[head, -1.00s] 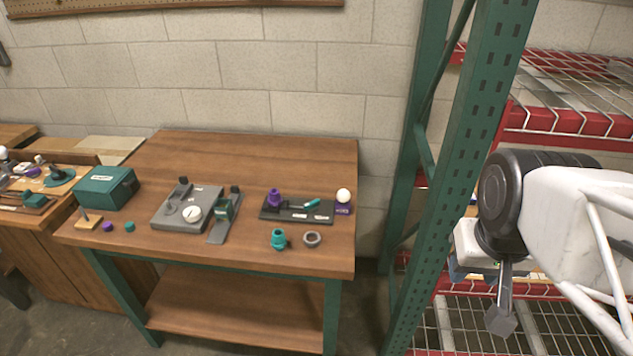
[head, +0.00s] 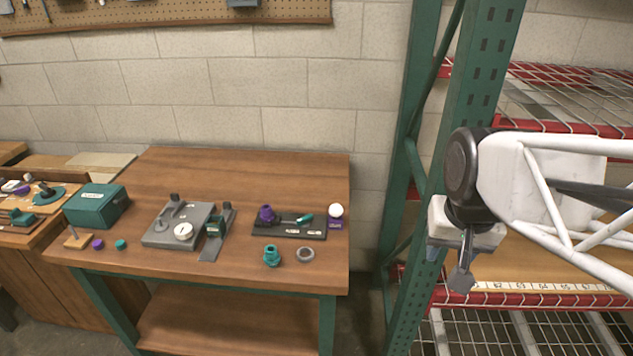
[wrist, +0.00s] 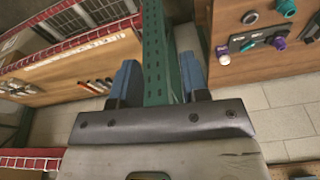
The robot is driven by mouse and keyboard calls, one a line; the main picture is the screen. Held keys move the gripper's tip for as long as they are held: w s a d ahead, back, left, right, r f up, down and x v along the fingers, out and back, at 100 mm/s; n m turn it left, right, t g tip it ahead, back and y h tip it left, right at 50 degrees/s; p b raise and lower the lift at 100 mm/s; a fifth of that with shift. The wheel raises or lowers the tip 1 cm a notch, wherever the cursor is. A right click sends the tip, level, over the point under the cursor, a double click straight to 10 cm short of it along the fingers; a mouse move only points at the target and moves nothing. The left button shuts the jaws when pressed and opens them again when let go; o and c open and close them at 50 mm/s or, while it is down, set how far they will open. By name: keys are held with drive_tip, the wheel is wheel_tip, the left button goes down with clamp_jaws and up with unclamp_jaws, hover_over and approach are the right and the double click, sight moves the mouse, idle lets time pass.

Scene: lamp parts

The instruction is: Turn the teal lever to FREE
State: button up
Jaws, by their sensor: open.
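The teal lever (head: 305,219) lies on a dark plate (head: 290,234) with pale labels, near the right end of the wooden bench. The label words are too small to read. The lever also shows in the wrist view (wrist: 248,45), at the upper right. A purple knob (head: 267,214) stands on the same plate, left of the lever. My gripper (head: 462,276) is in front of the shelving, right of the bench and well apart from the lever. In the wrist view its two blue fingers (wrist: 158,78) are spread with nothing between them.
A green rack post (head: 425,180) stands between my gripper and the bench; it crosses between the fingers in the wrist view. A teal cup (head: 271,256), grey ring (head: 305,254) and white ball (head: 336,211) sit around the plate. A grey fixture (head: 178,226) and teal box (head: 97,204) stand further left.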

drive_tip(key=w+a+m, duration=0.2)
drive_tip(key=w+a, duration=0.3)
drive_tip(key=w, duration=0.6)
drive_tip(key=m+g, duration=0.2)
drive_tip(key=m, duration=0.4)
hover_over(305, 217)
wheel_tip(305, 217, down, 20)
drive_tip(key=shift+a, duration=0.1)
drive_tip(key=shift+f, duration=3.85)
